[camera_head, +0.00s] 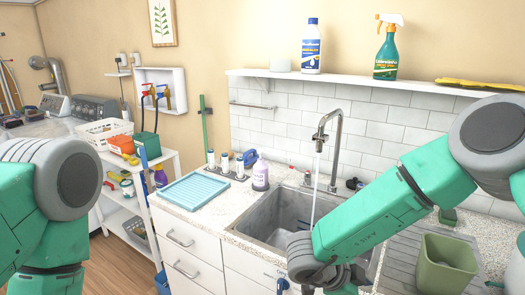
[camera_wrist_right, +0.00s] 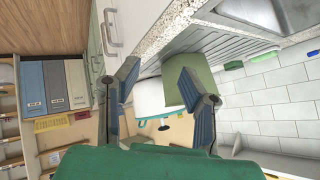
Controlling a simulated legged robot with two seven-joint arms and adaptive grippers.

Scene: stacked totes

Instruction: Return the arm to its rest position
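My right arm (camera_head: 375,210) reaches in from the right, across the front of the counter by the sink. My right gripper (camera_head: 325,277) is at the bottom of the head view, in front of the sink's front edge and partly cut off. In the right wrist view the right gripper (camera_wrist_right: 160,92) has its two blue-padded fingers spread apart, with nothing held between them. My left arm (camera_head: 45,205) shows at the left edge of the head view, bent. Its gripper is out of the picture.
A steel sink (camera_head: 275,220) has water running from its tap (camera_head: 335,150). A green bin (camera_head: 446,262) stands on the drainer, close below my right arm. A light-blue tray (camera_head: 193,190) lies on the counter. A shelf cart (camera_head: 125,200) stands left. Binders (camera_wrist_right: 52,87) show in the wrist view.

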